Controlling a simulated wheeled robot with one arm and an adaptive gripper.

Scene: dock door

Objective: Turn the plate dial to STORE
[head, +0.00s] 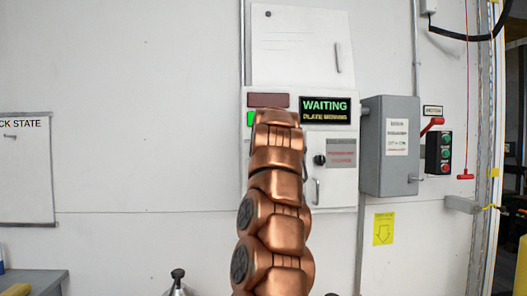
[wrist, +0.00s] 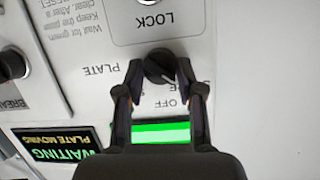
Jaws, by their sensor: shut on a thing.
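The plate dial (wrist: 158,62) is a small black knob on the white panel (wrist: 100,22), which appears upside down in the wrist view. My gripper (wrist: 160,73) is shut on the dial, one finger on each side. A pale pointer line on the knob slants to the lower right, toward a label partly hidden by the right finger. PLATE is printed left of the dial and OFF below it. In the head view my arm hides the dial and gripper. A display (head: 325,110) reads WAITING, PLATE MOVING. A green lamp (wrist: 160,132) is lit.
A LOCK fitting (wrist: 158,3) sits close beyond the dial. Another black knob (wrist: 13,64) is at the left in the wrist view. In the head view, a grey box (head: 390,145) with a red-handled lever (head: 432,124) juts out right of the panel.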

